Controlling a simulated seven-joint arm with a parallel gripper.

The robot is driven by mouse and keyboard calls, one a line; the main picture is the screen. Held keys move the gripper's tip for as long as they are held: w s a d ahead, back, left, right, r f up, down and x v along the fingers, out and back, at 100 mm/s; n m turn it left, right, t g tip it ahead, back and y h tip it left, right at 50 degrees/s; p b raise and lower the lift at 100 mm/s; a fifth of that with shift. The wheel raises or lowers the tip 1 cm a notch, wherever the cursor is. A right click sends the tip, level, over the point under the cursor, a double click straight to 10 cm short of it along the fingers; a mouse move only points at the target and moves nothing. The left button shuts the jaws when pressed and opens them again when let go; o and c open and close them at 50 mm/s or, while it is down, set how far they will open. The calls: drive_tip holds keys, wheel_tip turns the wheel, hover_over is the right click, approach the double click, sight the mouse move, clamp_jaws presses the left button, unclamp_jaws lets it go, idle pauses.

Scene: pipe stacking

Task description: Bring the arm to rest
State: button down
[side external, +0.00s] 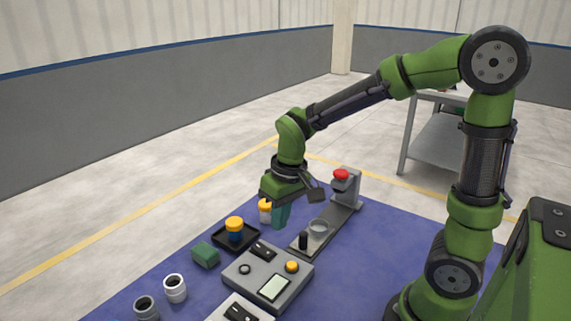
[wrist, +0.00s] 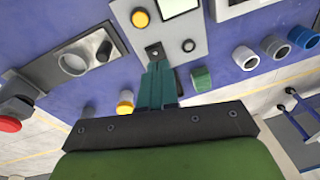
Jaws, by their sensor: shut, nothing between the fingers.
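My gripper (side external: 281,216) hangs fingers-down above the blue mat (side external: 400,250), with its teal fingers together and nothing between them. In the wrist view the shut fingers (wrist: 157,84) point toward the grey control box (wrist: 185,45). In the side view my gripper is above the far side of the mat, between the black tray and the grey fixture. A white piece with a yellow top (side external: 265,210) is just left of my fingers, partly hidden.
A grey fixture (side external: 327,229) with a red-topped post (side external: 341,175) lies to the right. The control box (side external: 268,278) has a yellow button. A metal table (side external: 435,135) stands behind.

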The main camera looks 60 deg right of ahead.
drive_tip(key=s+r+m+t+y, duration=0.1)
drive_tip(key=s+r+m+t, duration=0.1)
drive_tip(key=s+r+t, duration=0.3)
drive_tip(key=shift+s+a+r+t, duration=0.3)
drive_tip(key=shift+s+r+t, duration=0.1)
drive_tip(key=shift+s+r, duration=1.95)
